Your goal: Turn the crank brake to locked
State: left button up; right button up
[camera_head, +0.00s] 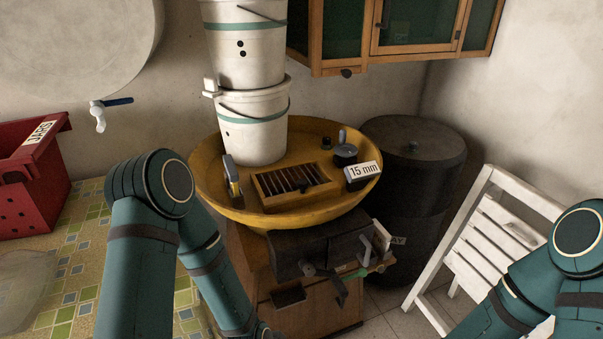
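A dark grey box-like mechanism (300,256) sits below the front of the yellow round basin, on a wooden cabinet.
The yellow basin (230,207) holds stacked white buckets (254,125), a slotted wooden box (291,186) and a "15 mm" block (362,171). A dark barrel (415,150) and a white folding chair (478,240) stand right. A red crate (35,190) is left. A cabinet (395,40) hangs above.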

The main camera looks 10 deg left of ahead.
aim_at(363, 273)
jog(key=i+l+u, duration=0.1)
jog(key=l+u, duration=0.25)
jog(key=l, duration=0.35)
jog(key=l+u, duration=0.4)
jog(key=l, duration=0.3)
jog(key=l+u, duration=0.35)
jog(key=l, duration=0.4)
